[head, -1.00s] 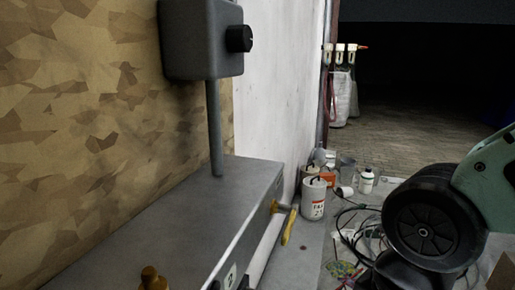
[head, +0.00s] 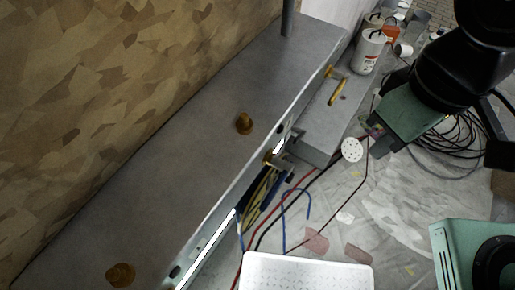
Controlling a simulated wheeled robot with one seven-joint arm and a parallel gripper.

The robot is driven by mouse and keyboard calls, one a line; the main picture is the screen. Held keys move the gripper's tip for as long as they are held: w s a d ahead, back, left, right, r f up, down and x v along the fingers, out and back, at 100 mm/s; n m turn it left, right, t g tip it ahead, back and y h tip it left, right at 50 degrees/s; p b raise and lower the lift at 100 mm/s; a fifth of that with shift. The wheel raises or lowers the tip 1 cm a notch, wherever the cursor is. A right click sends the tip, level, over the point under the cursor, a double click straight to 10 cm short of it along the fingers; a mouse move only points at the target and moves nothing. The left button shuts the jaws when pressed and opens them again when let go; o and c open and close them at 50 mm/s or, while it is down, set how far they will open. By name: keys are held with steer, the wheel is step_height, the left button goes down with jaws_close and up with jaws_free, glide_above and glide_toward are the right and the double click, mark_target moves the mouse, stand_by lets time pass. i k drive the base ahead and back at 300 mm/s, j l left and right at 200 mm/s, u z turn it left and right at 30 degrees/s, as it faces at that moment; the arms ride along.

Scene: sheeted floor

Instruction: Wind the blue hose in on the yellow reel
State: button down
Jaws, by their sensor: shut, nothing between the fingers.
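The blue hose (head: 309,205) shows as a thin loop on the sheeted floor, just right of the grey bench's front edge. Yellow curved strands with blue behind them (head: 262,190) sit under that edge; they may be the yellow reel, but the bench hides most of it and I cannot tell its shape. My gripper (head: 374,130) hangs from the green and black arm at upper right. It is shut and empty, above the floor, up and right of the blue loop and apart from it.
Black and red cables (head: 325,165) cross the floor. A white perforated disc (head: 351,149) shows near my gripper. A white can (head: 370,50) stands at the back; more cables coil at right.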

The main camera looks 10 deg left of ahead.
mark_target(249, 205)
steer(key=u, duration=0.9)
steer(key=k+l+z, duration=0.15)
steer(key=z, duration=0.15)
steer(key=k+l+z, duration=0.4)
steer(key=z, duration=0.3)
